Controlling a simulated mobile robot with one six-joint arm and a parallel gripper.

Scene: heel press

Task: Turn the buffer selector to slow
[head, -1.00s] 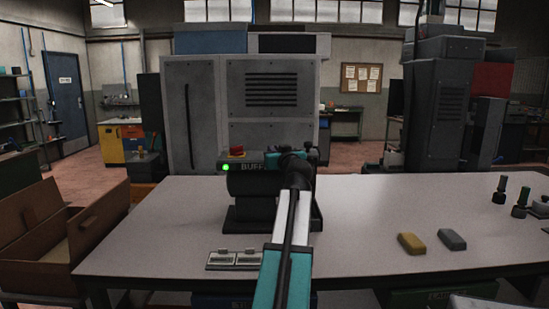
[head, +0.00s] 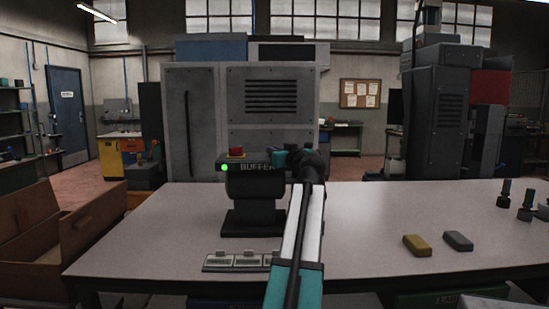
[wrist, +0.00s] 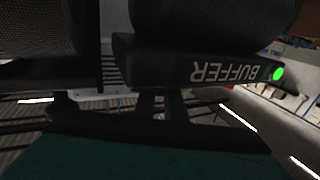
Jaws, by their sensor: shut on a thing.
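The dark buffer machine (head: 255,187) stands on the bench with a red button (head: 236,152) on top and a lit green lamp at the left of its "BUFFER" label. The label also shows upside down in the wrist view (wrist: 228,73). My gripper (wrist: 163,105) is at the machine's top, right of the label in the head view, its two dark fingers close together against the housing. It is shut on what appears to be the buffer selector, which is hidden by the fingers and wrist. The selector's setting cannot be read.
A grey bench (head: 370,215) carries a yellow block (head: 417,245), a grey block (head: 458,240) and small dark knobbed pieces at the right. Labelled plates (head: 235,261) lie at the front. An open cardboard box (head: 50,235) is at the left. The bench right of the machine is mostly clear.

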